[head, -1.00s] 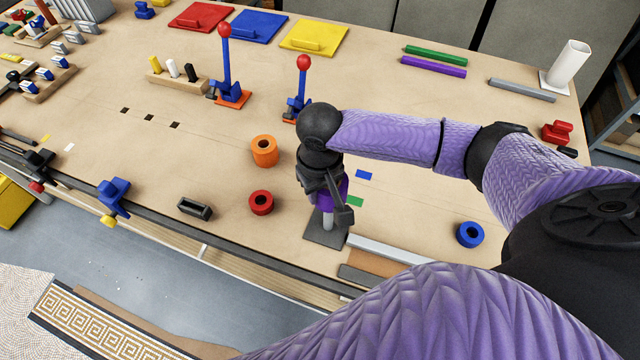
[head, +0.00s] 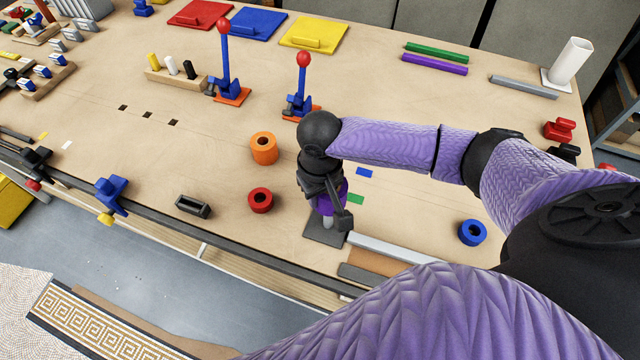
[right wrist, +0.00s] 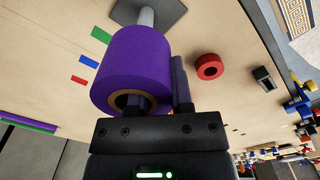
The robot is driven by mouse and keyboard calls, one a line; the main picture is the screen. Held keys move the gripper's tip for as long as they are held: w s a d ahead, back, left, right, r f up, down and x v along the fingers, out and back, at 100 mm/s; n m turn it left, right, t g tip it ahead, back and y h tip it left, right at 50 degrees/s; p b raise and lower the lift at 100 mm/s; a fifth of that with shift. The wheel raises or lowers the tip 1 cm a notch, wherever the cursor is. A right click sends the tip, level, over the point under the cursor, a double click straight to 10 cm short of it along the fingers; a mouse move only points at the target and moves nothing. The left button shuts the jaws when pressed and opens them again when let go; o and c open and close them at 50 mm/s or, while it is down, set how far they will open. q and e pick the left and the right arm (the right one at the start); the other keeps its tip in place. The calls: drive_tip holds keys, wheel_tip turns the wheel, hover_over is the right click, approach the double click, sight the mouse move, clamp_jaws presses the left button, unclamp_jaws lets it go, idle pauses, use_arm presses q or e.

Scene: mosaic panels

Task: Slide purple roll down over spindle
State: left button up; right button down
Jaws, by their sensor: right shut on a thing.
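The purple roll (head: 325,206) is a thick purple ring with a brown core. My right gripper (head: 332,205) is shut on it and partly covers it in the head view. The grey spindle (head: 327,222) stands on a dark square base plate (head: 324,234). The spindle (right wrist: 146,17) shows just beyond the roll's far end, roughly in line with it. I cannot tell how far it reaches inside the roll. My left gripper is out of view.
An orange roll (head: 263,148) and a red roll (head: 260,200) stand left of the gripper. A blue roll (head: 472,232) stands to the right. A grey bar (head: 390,249) lies close by the base plate, near the table's front edge. Red-knobbed levers (head: 303,85) stand behind.

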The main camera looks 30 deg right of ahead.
drive_tip(key=shift+f, duration=0.25)
drive_tip(key=shift+c, duration=2.2)
unclamp_jaws()
wheel_tip(320, 180, up, 10)
drive_tip(key=shift+r+p, duration=0.1)
drive_tip(key=shift+p, duration=0.65)
